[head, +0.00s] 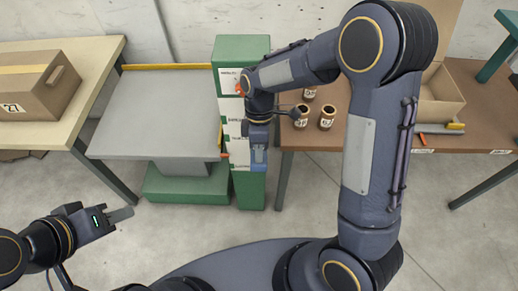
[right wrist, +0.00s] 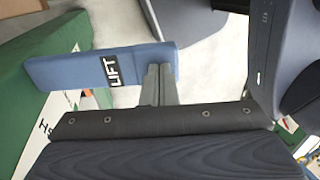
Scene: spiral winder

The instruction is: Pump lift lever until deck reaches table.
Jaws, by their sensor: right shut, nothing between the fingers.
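The lift lever is a blue bar marked LIFT (right wrist: 75,70) in the right wrist view, beside a green body. My right gripper (right wrist: 160,84) is shut and empty, its fingertips at the bar's right end; I cannot tell whether they touch it. In the head view my right gripper (head: 259,155) points down in front of the green column (head: 243,47) and hides part of it. The grey deck (head: 160,112) is left of the column, above a green base (head: 185,188). My left gripper (head: 120,215) is at the lower left, away from everything; its opening is unclear.
A pale table (head: 95,55) with a cardboard box (head: 38,88) marked 27 stands left of the deck. A brown table (head: 380,142) on the right holds several small jars (head: 327,117) and an open box (head: 440,98). Floor in front is clear.

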